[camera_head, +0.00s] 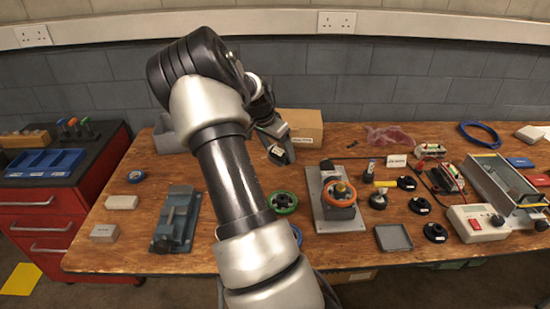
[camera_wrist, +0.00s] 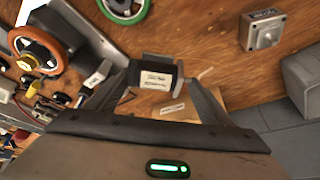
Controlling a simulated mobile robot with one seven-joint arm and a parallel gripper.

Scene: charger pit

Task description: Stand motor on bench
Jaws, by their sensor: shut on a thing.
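My gripper (camera_head: 277,148) is above the back middle of the bench, in front of the cardboard box. In the wrist view its fingers (camera_wrist: 156,66) are shut on a dark block (camera_wrist: 157,77) with a white printed label. The label is too small to read, so I cannot be sure that this block is the motor. The block appears held clear of the wooden bench (camera_head: 135,255). A silver square housing (camera_wrist: 262,30) with a round boss and a label lies on the bench in the wrist view. My arm hides that spot in the head view.
A cardboard box (camera_head: 300,127) stands behind my gripper. A green-rimmed wheel (camera_head: 283,202) and a grey fixture with an orange ring (camera_head: 340,193) are in front and to the right. A grey vise (camera_head: 176,220) is left. Small parts crowd the right; bare wood shows at the front left.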

